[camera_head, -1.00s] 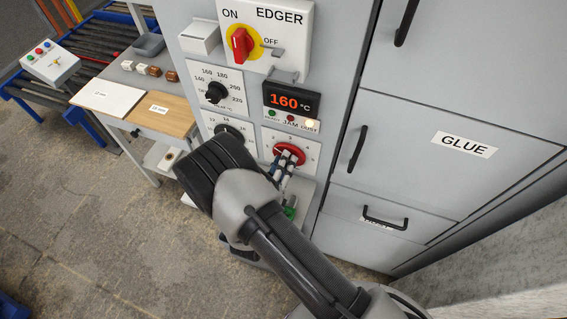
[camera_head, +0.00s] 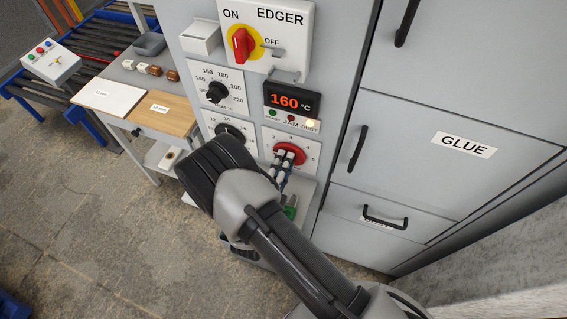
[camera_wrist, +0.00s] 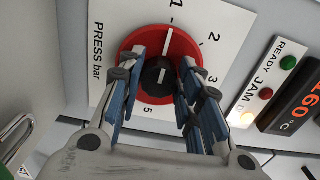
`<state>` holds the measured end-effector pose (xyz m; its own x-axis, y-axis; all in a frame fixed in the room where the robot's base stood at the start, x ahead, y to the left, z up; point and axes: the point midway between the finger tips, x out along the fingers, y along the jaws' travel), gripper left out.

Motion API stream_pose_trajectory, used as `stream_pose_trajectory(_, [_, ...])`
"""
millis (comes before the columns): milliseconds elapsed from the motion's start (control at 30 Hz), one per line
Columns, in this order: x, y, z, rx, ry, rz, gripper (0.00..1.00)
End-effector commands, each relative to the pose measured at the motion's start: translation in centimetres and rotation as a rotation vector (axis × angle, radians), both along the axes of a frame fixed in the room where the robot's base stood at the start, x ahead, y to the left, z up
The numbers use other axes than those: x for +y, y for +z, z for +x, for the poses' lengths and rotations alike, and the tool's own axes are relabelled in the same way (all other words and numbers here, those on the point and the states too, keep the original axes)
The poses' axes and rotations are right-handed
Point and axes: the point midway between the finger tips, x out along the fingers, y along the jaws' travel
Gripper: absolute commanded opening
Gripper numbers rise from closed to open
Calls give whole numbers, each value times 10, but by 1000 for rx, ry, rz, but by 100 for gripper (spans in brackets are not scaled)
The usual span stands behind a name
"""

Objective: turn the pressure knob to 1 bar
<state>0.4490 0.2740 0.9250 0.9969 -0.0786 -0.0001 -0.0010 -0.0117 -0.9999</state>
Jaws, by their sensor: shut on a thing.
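The red pressure knob (camera_wrist: 128,62) sits on a white plate marked PRESS bar (camera_wrist: 100,45). It has a black centre with a white line. A white pointer line on its red face points up in the wrist view, toward the tick by the 1. My gripper (camera_wrist: 163,68) is shut on the knob, one blue-padded finger on each side. In the head view the red knob (camera_head: 291,148) shows past the fingers, and my arm covers part of the plate's lower left.
The red main switch (camera_head: 241,44), a temperature knob (camera_head: 217,92) and a 160 °C display (camera_head: 291,99) are above. Another black knob (camera_head: 229,131) is close at left. A side table (camera_head: 178,125) stands at left.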

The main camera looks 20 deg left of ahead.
Motion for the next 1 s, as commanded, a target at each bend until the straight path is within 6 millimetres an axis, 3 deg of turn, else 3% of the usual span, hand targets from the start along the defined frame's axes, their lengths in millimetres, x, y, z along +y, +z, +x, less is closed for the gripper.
stream_pose_trajectory(367, [0,0,0,0,1,-5,8])
stream_pose_trajectory(400, [0,0,0,0,1,-5,34])
stream_pose_trajectory(667, [0,0,0,0,1,-4,52])
stream_pose_trajectory(1000, [1,0,-2,0,1,-3,52])
